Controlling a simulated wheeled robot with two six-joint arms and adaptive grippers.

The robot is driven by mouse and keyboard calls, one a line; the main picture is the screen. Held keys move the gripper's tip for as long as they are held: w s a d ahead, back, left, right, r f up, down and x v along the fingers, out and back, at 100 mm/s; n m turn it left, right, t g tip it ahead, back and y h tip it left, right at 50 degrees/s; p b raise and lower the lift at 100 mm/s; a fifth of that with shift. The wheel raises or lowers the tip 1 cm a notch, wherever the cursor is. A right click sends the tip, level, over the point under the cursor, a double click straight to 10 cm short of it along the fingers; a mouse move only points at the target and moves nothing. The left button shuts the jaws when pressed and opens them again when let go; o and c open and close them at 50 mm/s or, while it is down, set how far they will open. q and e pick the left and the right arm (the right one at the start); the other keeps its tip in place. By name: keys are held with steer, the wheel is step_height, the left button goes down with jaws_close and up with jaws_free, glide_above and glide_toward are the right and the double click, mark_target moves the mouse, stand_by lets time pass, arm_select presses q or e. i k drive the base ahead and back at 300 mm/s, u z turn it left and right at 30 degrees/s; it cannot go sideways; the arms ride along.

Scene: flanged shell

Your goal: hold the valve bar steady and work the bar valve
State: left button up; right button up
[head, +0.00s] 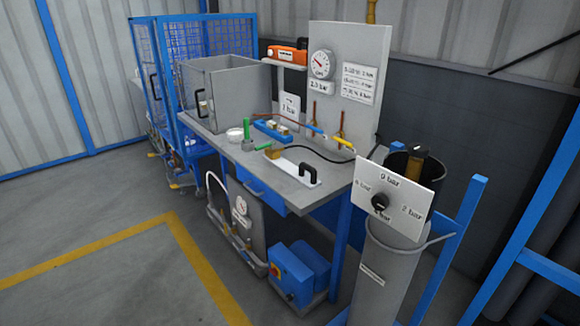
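A white dial plate (410,185) marked in bar stands at the right, fixed at the top of a tall grey cylinder (385,285). A black knob (379,203) sits low on the plate; its exact setting is too small to read. A dark and brass-coloured fitting (418,160) rises behind the plate, partly hidden by it. I cannot tell which part is the valve bar. On the workbench (330,185), a black handle (308,174) stands at its front edge. A round gauge (321,64) with a red needle hangs on the grey back panel. Neither gripper is in view.
The bench holds an open grey box (225,90), a blue block (271,131), green-handled parts (247,135) and a black hose. A blue machine (300,270) sits beneath. Blue frames (460,230) flank the cylinder. The floor (110,240) at left front is clear.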

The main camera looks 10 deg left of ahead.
mark_target(272, 144)
steer(key=u, duration=0.55)
steer(key=k, duration=1.3)
steer(key=u, duration=0.85)
steer(key=i, duration=2.7)
steer(key=z, duration=0.5)
steer(key=i, duration=0.95)
steer(key=z, duration=1.6)
steer(key=i, duration=0.95)
steer(key=z, duration=1)
